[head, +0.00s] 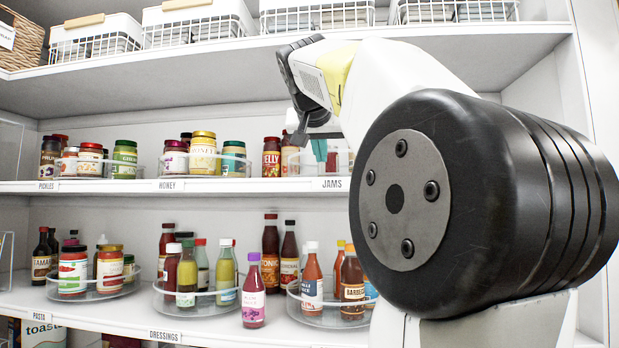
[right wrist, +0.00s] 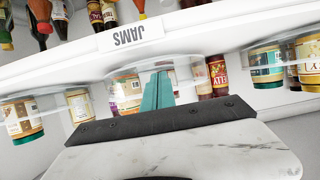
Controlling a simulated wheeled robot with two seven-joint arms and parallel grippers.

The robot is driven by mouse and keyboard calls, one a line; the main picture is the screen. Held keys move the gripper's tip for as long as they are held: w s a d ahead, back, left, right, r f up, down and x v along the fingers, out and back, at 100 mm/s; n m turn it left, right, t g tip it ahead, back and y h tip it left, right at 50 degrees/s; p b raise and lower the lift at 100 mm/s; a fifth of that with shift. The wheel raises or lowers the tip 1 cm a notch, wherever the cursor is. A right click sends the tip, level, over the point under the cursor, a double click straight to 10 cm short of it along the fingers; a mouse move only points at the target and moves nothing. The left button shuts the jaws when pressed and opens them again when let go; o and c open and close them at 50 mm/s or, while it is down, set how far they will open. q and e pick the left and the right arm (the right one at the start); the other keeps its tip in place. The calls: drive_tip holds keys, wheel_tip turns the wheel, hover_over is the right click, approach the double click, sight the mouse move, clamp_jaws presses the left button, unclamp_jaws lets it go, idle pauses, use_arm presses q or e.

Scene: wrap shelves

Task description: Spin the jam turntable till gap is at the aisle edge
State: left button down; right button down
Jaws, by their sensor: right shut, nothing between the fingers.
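The jam turntable (head: 343,164) is a clear, low-rimmed tray on the upper shelf, above the JAMS label (head: 332,184). My right arm hides most of it in the head view. Its clear rim also shows in the right wrist view, where the picture is upside down. A dark red jelly jar (head: 271,157) stands at its left; it also shows in the right wrist view (right wrist: 217,75). My right gripper (head: 319,150) has teal fingers (right wrist: 157,92), shut and empty, at the turntable's front rim. I cannot tell whether they touch it. My left gripper is out of view.
Turntables of honey (head: 203,154) and pickles (head: 124,160) jars stand to the left on the same shelf. Bottles fill turntables on the shelf below; a purple-capped bottle (head: 253,290) stands at that shelf's front edge. Wire baskets (head: 195,22) line the top shelf.

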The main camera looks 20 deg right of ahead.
sight(342, 162)
drive_tip(key=shift+w+d, duration=0.5)
drive_tip(key=shift+w, duration=0.15)
idle(0.6)
drive_tip(key=shift+s+d, duration=0.75)
drive_tip(key=shift+d, duration=0.05)
drive_tip(key=shift+d, duration=0.1)
drive_tip(key=shift+s+d, duration=0.3)
drive_tip(key=shift+d, duration=0.65)
drive_tip(key=s, duration=0.1)
drive_tip(key=s+a, duration=0.1)
drive_tip(key=s, duration=0.1)
drive_tip(key=shift+s+a, duration=0.1)
drive_tip(key=shift+a, duration=0.05)
